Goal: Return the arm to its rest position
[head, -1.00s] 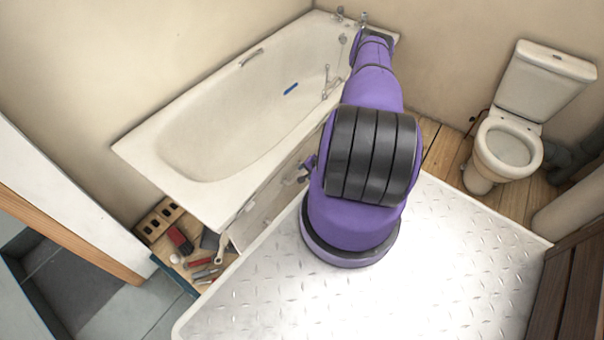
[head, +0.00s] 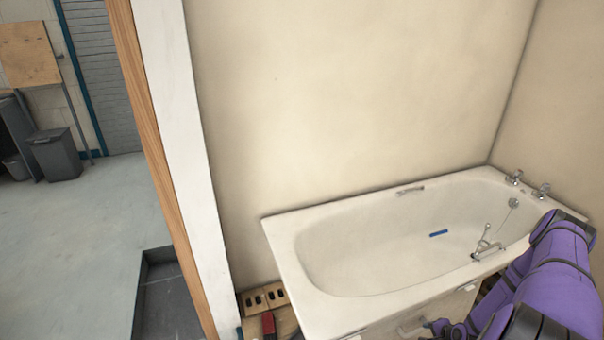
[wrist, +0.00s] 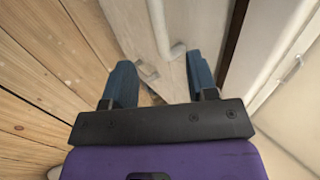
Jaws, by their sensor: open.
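My purple arm (head: 545,275) shows at the lower right edge of the head view, in front of the near right side of the white bathtub (head: 285,245). My gripper (wrist: 161,78) shows in the wrist view with its two blue fingers wide apart and nothing between them. Beyond the fingers are a pale panel, a white pipe (wrist: 161,28) and wooden floorboards (wrist: 50,80).
A blue strip (head: 438,234) lies in the tub, and a tap-like fitting (head: 486,246) is at its near side. A brick with holes (head: 262,299) is by the tub's left end. A doorway edge (head: 165,160) stands at left, with open grey floor (head: 70,240) beyond.

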